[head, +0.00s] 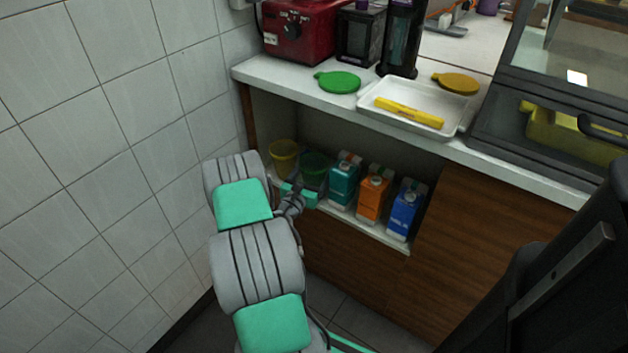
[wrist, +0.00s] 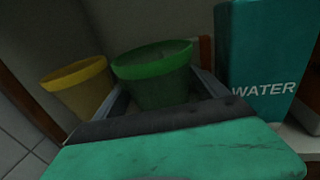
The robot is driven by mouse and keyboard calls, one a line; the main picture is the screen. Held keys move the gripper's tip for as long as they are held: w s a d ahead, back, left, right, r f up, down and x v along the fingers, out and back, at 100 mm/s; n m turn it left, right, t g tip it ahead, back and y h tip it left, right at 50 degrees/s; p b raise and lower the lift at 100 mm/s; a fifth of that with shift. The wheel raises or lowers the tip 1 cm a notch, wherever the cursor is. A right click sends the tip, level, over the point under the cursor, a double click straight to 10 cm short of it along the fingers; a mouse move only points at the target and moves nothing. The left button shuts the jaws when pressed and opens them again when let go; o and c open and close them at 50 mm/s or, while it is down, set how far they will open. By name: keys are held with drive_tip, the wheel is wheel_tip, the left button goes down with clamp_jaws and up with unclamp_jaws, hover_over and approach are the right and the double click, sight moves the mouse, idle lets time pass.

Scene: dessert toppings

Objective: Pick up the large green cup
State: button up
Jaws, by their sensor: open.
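The large green cup (head: 314,167) stands upright on the shelf under the counter. In the wrist view the green cup (wrist: 154,75) sits straight ahead, between the two fingers of my gripper (wrist: 165,88). The fingers are open on either side of it. I cannot tell whether they touch it. Its lower part is hidden behind my gripper body. In the head view my gripper (head: 302,190) reaches into the shelf at the cup, partly hidden by my arm.
A yellow cup (head: 284,156) stands close on the left. A teal water carton (head: 344,181) stands close on the right, then an orange carton (head: 373,193) and a blue carton (head: 405,210). The counter (head: 300,90) overhangs the shelf, and a tiled wall (head: 100,150) is at left.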

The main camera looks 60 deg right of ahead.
drive_tip(key=shift+c, duration=0.5)
drive_tip(key=c, duration=1)
